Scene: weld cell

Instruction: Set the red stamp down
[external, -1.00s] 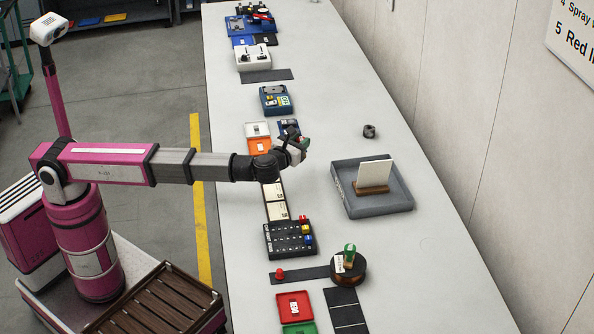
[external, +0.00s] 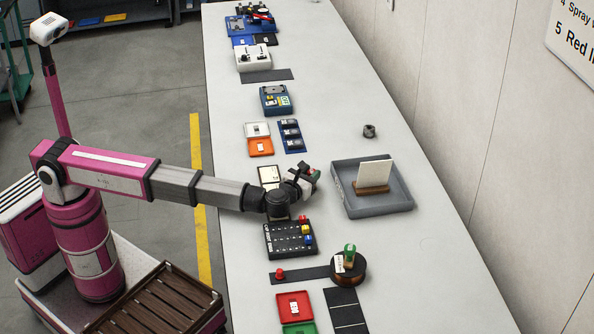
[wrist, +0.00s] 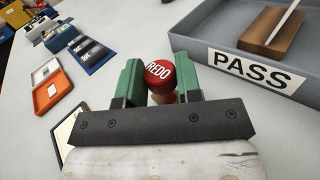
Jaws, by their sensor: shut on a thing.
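My gripper (wrist: 159,85) is shut on the red stamp (wrist: 160,71), whose round red top reads REDO in the wrist view. The green fingers stand on either side of it. In the external view my gripper (external: 311,175) is above the table, left of the grey tray and over the far side of the black slotted rack. The stamp's lower part is hidden behind the gripper, and I cannot tell its height above the table.
A grey tray (wrist: 226,43) marked PASS, with a card in a wooden block (external: 372,187), lies to the right. The black rack (external: 272,241), a round brown holder (external: 351,273) and red and green trays line the near table. Bare table lies between the rack and the grey tray.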

